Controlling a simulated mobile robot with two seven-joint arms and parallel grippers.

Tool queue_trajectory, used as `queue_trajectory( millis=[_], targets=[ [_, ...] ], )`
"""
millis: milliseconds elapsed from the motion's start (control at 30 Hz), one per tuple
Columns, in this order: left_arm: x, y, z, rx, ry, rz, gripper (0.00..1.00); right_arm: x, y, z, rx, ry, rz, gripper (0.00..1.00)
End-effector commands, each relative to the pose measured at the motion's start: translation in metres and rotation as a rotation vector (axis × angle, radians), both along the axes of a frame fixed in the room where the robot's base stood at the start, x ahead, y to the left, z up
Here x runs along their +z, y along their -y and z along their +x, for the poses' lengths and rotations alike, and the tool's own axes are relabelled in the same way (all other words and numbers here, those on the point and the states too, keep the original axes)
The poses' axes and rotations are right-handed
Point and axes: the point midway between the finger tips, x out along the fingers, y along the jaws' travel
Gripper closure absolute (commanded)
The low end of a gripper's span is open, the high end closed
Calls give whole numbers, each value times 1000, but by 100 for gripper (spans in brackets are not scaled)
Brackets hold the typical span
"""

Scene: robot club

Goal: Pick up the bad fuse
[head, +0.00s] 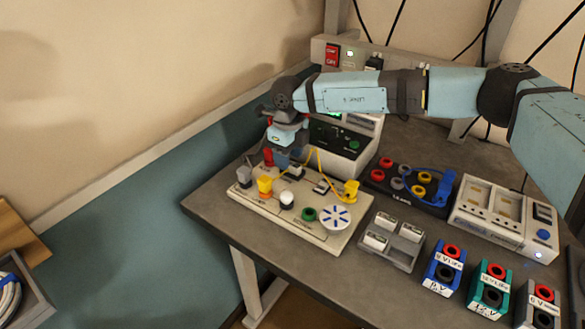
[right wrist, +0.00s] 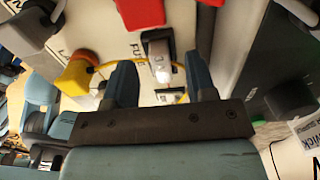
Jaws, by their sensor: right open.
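In the right wrist view a fuse holder (right wrist: 158,48) with dark sides sits on the pale board beside the printed letters FUSE. A small shiny piece (right wrist: 162,70), which looks like the fuse, shows at it; whether it is burnt I cannot tell. My right gripper (right wrist: 161,85) is open, with one finger on each side of the line to this piece and nothing clearly between them. In the head view my right gripper (head: 284,155) is low over the back left part of the pale board (head: 290,228) and partly hides what is there. My left gripper is not in view.
The board carries a yellow plug (head: 265,187), a white knob (head: 287,199), a green socket (head: 309,214), a round dial (head: 336,217) and a yellow cable. A grey tray (head: 400,262) with small white blocks stands right of it. A meter box (head: 350,165) stands behind.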

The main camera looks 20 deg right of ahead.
Motion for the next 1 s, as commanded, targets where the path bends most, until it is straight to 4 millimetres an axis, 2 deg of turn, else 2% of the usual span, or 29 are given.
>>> queue_trajectory(
  millis=[100,333,500,567,867,1000],
  targets=[
    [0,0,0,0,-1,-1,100,-16,0,0,1,-1,-1,49],
    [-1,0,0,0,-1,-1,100,-18,0,0,1,0,0,49],
    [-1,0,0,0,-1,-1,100,-18,0,0,1,0,0,88],
    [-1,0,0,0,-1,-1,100,-18,0,0,1,0,0,100],
    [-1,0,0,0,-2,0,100,-16,0,0,0,1,1,100],
    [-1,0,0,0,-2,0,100,-2,0,1,0,2,2,100]
  ],
)
